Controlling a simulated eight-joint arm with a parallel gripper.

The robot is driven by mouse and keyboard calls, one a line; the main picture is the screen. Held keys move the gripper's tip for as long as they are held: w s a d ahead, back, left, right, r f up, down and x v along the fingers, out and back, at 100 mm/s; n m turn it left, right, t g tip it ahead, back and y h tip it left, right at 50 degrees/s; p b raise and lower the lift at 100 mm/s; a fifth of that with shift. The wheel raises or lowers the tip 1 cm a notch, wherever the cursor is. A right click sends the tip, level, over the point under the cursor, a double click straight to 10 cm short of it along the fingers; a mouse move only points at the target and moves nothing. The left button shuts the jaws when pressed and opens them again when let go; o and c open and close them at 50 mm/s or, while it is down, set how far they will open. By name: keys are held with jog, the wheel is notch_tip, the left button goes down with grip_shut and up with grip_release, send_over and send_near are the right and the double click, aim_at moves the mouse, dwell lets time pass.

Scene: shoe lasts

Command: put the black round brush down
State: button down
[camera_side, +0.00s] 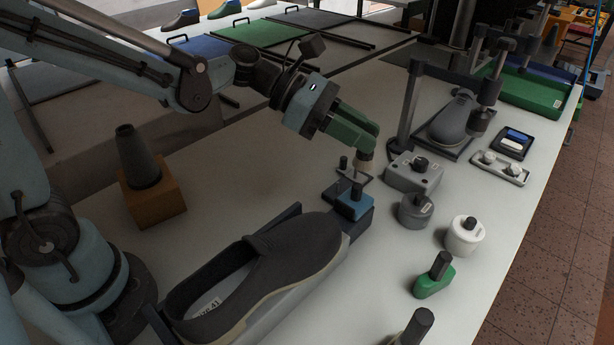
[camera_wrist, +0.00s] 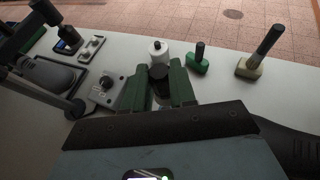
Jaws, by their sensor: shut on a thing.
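My gripper (camera_side: 368,150) has green fingers and hangs low over the white bench, right of the dark shoe and close to the grey box. I cannot tell whether the brush touches the bench.
Near the gripper are a blue block (camera_side: 354,202), a grey box with a black knob (camera_side: 412,176), a grey pot (camera_side: 415,212) and a white pot (camera_side: 464,238). A green-based tool (camera_side: 434,278) stands nearer. A dark shoe (camera_side: 262,270) lies in front. Bare bench shows left of the gripper.

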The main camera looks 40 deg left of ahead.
jog(key=s+a, duration=0.2)
jog(key=a, duration=0.8)
jog(key=shift+m+g+h, duration=0.3)
jog(key=shift+m, duration=0.1)
jog(key=shift+w+a+f, duration=0.75)
jog(key=shift+a+f, duration=1.05)
jog(key=shift+f, duration=0.8)
jog(key=shift+w+a+f, duration=0.8)
jog(key=shift+a+f, duration=1)
jog(key=shift+f, duration=0.85)
jog(key=shift+w+a+f, duration=0.75)
jog(key=shift+a+f, duration=1.05)
jog(key=shift+f, duration=0.8)
jog(key=shift+f, duration=0.1)
jog(key=c, duration=0.9)
grip_release()
